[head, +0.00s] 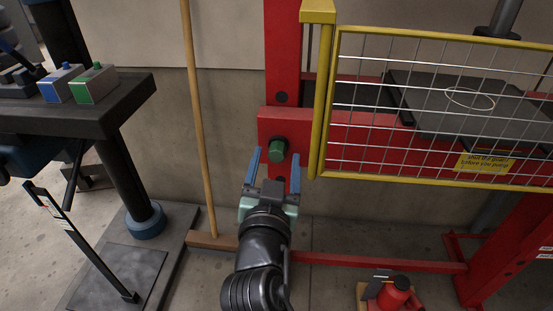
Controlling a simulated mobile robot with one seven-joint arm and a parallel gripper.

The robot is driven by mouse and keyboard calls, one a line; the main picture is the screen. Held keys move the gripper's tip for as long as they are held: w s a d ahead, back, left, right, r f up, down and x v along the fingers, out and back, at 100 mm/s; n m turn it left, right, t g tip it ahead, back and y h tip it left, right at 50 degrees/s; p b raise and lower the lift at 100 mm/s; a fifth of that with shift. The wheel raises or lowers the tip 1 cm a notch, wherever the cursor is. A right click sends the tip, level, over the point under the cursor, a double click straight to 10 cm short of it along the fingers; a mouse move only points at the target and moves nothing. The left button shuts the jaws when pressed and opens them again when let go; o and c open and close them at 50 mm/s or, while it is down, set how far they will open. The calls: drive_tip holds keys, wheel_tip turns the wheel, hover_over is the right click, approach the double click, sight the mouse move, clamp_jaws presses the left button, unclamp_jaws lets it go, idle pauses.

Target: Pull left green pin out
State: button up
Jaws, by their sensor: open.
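The green pin (278,150) is a short green cylinder. It sits in the red crossbar, near where the bar meets the left red post (281,50). My gripper (273,170) is open, its two blue fingers apart and pointing up toward the pin. The right finger comes close to the pin's lower right in the picture; I cannot tell whether it touches. The pin's head is mostly visible between the fingers, above the gripper body.
A yellow mesh guard (430,110) stands just right of the pin. A wooden pole (198,120) leans at the left. A dark bench (75,110) with blue and green button boxes is further left. A red jack (391,293) sits low on the right.

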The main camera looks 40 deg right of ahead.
drive_tip(key=shift+w+d, duration=0.35)
drive_tip(key=shift+d, duration=0.05)
clamp_jaws()
idle(1.3)
